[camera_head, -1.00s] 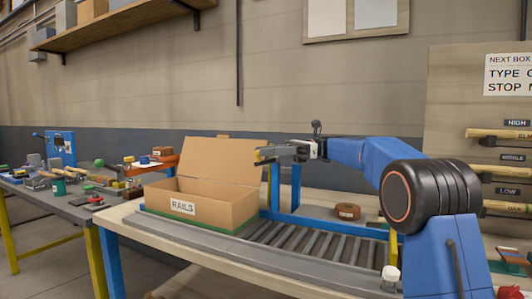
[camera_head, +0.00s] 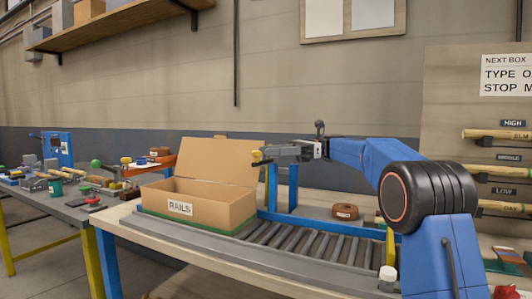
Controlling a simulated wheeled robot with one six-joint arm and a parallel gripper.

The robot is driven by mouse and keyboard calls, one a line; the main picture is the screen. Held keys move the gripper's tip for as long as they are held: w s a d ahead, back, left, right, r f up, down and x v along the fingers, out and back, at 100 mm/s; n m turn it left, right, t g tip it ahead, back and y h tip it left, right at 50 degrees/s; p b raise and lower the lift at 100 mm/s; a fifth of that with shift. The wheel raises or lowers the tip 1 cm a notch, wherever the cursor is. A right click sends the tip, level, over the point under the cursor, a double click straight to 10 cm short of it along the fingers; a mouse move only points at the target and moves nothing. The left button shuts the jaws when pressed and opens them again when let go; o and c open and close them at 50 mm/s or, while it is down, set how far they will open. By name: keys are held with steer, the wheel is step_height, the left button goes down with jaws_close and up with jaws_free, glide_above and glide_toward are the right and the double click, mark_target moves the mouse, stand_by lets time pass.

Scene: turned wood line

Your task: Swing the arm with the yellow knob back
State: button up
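My gripper (camera_head: 267,154) is in the middle of the view, at the end of my blue arm, in front of the raised lid of an open cardboard box. A small yellow thing (camera_head: 257,156) shows at its fingertips. It may be a yellow knob; I cannot tell whether the fingers hold it or only overlap it in view. The fingers are seen from the side and small, so their opening is unclear. Another small yellow piece (camera_head: 126,161) lies among the items on the left bench. No swinging arm can be made out clearly.
The open box labelled RAILS (camera_head: 205,213) stands on the roller line (camera_head: 300,240). A brown roll (camera_head: 345,211) lies behind the rollers. A yellow upright (camera_head: 390,247) and a white-capped item (camera_head: 388,276) stand near my arm. The left bench (camera_head: 75,212) is cluttered.

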steer(key=v, duration=0.5)
steer(key=shift+o, duration=1.3)
steer(key=shift+s+d+r+m+t, duration=0.1)
steer(key=shift+s+d+m+t, duration=0.15)
steer(key=shift+t, duration=0.25)
steer(key=s+d+f+m+t, duration=0.1)
steer(key=s+d+m+t, duration=0.2)
steer(key=s+m+t, duration=0.4)
steer(key=shift+n+t+y, duration=0.4)
steer(key=shift+n+t, duration=0.3)
steer(key=shift+n, duration=0.05)
steer(key=w+a, duration=0.1)
steer(key=a, duration=0.4)
steer(key=w+a, duration=0.2)
steer(key=a, duration=0.4)
steer(key=w+a, duration=0.1)
steer(key=a, duration=0.5)
steer(key=shift+w+f, duration=0.1)
steer(key=shift+w, duration=0.25)
jaws_close()
